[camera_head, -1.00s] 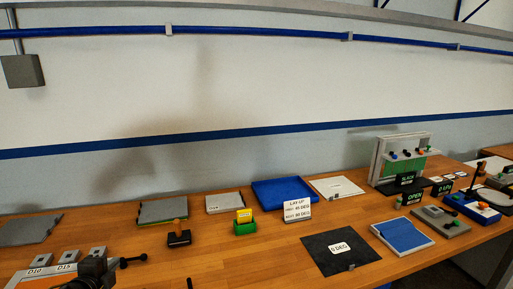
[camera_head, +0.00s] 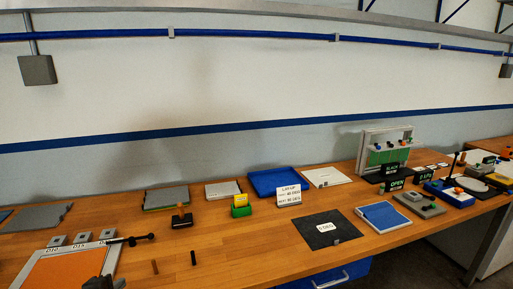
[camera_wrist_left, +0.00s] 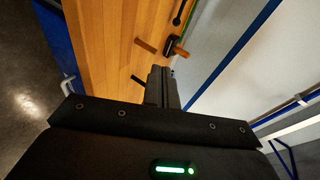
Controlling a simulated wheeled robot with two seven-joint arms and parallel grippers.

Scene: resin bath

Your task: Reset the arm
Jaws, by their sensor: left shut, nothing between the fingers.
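My left gripper (camera_head: 100,284) shows only as a dark tip at the bottom edge of the head view, in front of the orange panel (camera_head: 62,272). In the left wrist view its dark fingers (camera_wrist_left: 161,84) are closed together with nothing between them. They are over or near the front of the wooden bench (camera_wrist_left: 105,45); their height above it is hard to tell. My right gripper is not in view.
Two short pegs, one brown (camera_head: 155,267) and one black (camera_head: 193,258), are near the gripper. Behind stand a stamp-like tool (camera_head: 181,219) and a blue tray (camera_head: 262,187). A black sheet (camera_head: 318,239) lies right of them.

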